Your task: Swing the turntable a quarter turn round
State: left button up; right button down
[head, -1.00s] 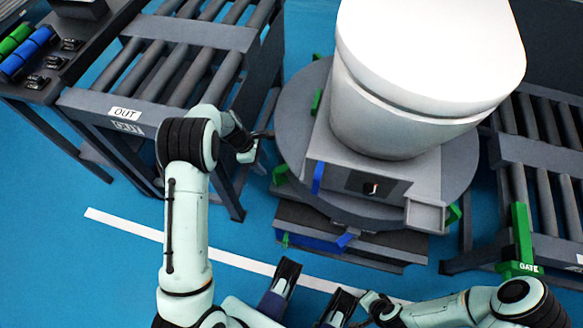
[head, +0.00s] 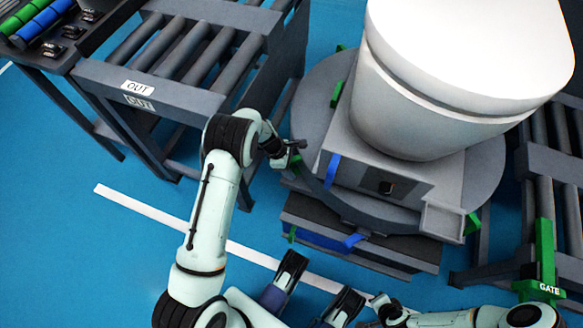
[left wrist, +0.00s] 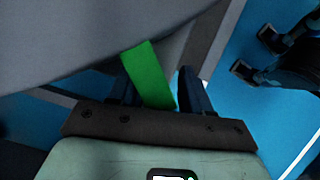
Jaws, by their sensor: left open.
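The round grey turntable (head: 320,100) carries a white toilet (head: 415,110) on a grey block with a blue tab (head: 332,170). Green tabs stick up at its rim, one at the back left (head: 337,93) and one at the front right (head: 472,224). My left gripper (head: 298,152) is at the turntable's left rim. In the left wrist view a green tab (left wrist: 148,75) lies between the open fingers of this gripper (left wrist: 160,92); I cannot tell if they touch it. My right gripper (head: 384,308) is low at the bottom edge, its jaws unclear.
A roller conveyor marked OUT (head: 175,75) stands close on the left, beside my left arm. Another roller conveyor (head: 560,180) with a green GATE post (head: 544,255) stands on the right.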

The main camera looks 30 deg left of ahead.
pick_arm(q)
jog(key=shift+d+f, duration=0.1)
grip_shut()
jog(key=shift+d, duration=0.1)
